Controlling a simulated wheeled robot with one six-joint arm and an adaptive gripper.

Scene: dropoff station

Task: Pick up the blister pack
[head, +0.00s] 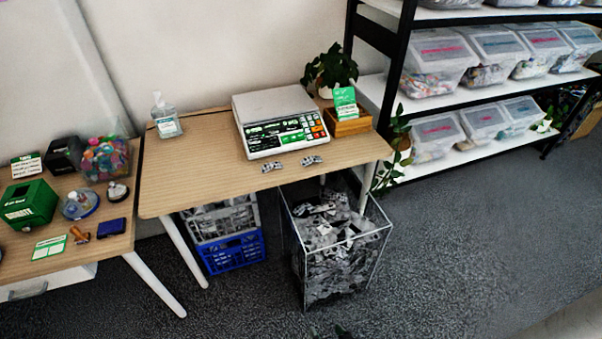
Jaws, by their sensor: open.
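Two small silver-grey blister packs lie on the wooden table in the head view, in front of the white scale. One blister pack (272,166) is on the left and the other blister pack (311,160) is to its right, close to the table's front edge. Two dark tips of my gripper (328,331) just show at the bottom edge, set apart and empty. They are well short of the table and apart from both packs. The rest of my gripper is out of the picture.
The table (190,185) carries a scale (275,115), a sanitizer bottle (166,118) and a wooden card box (347,124). Below stand a wire bin (375,240) full of packs and a blue crate (233,254). Shelves (420,165) stand right. Floor (480,240) at right is clear.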

